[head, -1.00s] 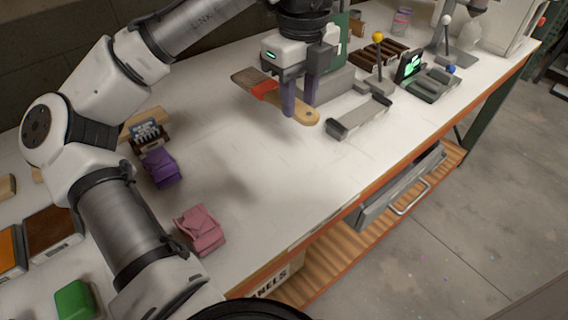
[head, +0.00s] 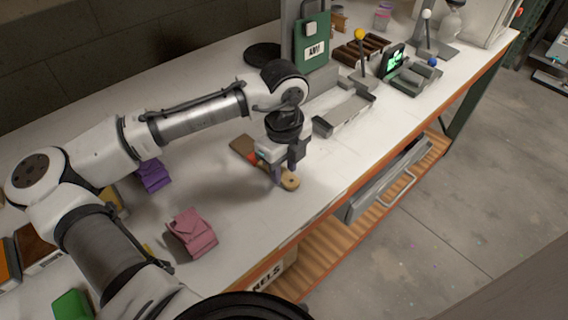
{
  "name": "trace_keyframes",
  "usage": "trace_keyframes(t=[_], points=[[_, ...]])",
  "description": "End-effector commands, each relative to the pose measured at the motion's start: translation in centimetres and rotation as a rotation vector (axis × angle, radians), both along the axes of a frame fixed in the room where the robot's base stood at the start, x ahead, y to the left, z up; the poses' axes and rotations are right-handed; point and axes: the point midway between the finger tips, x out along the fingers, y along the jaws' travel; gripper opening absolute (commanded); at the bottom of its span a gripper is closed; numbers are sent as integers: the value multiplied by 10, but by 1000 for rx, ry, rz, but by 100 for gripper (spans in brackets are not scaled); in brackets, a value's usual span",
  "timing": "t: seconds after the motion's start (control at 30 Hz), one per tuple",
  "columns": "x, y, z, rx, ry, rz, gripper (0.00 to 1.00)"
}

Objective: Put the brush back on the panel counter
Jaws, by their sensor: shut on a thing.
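The brush shows in the head view, with brown bristles (head: 242,147), a red band and a light wooden handle (head: 290,182) with a round end. My gripper (head: 284,172) is shut on the brush, its fingers pointing down on either side of the handle. The brush is low over the white counter (head: 225,225); I cannot tell whether it touches the surface. The middle of the brush is hidden behind my gripper.
A green board (head: 311,45) stands at the back. The counter's front edge is close.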

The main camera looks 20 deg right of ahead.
Motion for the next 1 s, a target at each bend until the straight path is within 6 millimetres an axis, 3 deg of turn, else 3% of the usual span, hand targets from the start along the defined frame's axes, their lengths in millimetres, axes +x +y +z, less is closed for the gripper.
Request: trace_keyframes(t=[0.23, 0.27, 0.4, 0.87, 1.0], points=[[0, 0, -4, -1, 1, 0, 11], [0, 0, -4, 0, 1, -1, 36], [0, 0, -4, 0, 1, -1, 55], [0, 1, -11, 2, -2, 0, 56], [1, -1, 18, 0, -2, 0, 56]])
